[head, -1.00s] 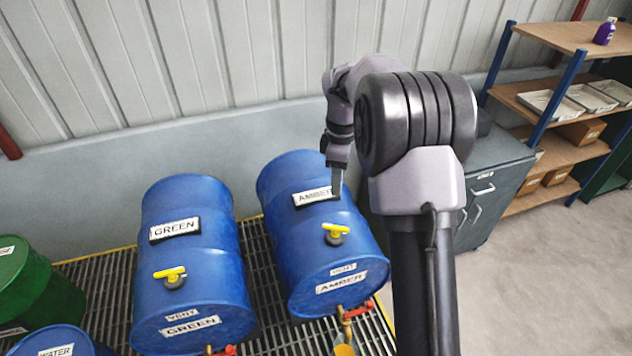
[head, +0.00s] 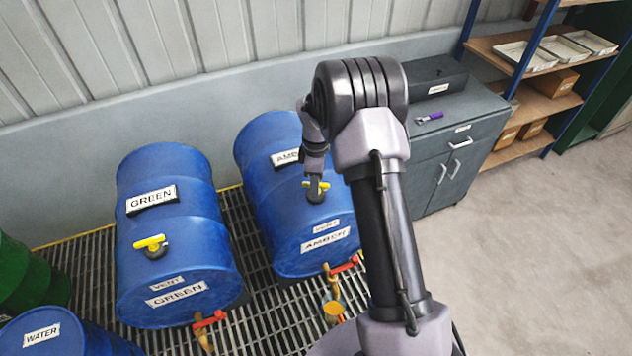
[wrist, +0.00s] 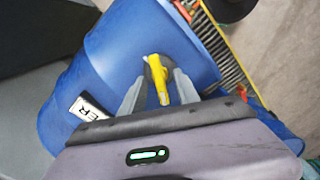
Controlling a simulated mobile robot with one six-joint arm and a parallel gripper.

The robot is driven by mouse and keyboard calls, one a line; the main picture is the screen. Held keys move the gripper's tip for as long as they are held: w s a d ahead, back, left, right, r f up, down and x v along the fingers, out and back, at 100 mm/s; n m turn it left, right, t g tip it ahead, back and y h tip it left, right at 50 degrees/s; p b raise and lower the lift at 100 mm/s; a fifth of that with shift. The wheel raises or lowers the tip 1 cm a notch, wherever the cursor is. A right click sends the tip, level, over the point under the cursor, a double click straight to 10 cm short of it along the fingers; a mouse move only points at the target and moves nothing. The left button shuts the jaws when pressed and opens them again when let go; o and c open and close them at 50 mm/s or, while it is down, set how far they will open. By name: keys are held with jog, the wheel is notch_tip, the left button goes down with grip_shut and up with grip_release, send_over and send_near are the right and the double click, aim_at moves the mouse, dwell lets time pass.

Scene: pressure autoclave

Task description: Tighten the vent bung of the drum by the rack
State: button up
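The AMBER drum (head: 290,225) is blue and lies on its side on the grating, the right one of two such drums and nearer the shelf rack (head: 530,60). Its vent bung has a yellow handle (head: 322,186) on a dark round base on top of the drum. My gripper (head: 315,190) is at this bung, partly covering it in the head view. In the wrist view the yellow handle (wrist: 158,78) shows between the two fingers of my gripper (wrist: 158,90), with gaps visible at both sides. The fingers are apart; contact cannot be seen.
The GREEN drum (head: 175,240), with its own yellow bung handle (head: 150,243), lies to the left. A WATER drum (head: 60,345) is at the lower left. Red-handled taps (head: 342,267) stick out in front. A grey cabinet (head: 455,165) stands right; the floor there is clear.

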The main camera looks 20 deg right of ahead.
grip_shut()
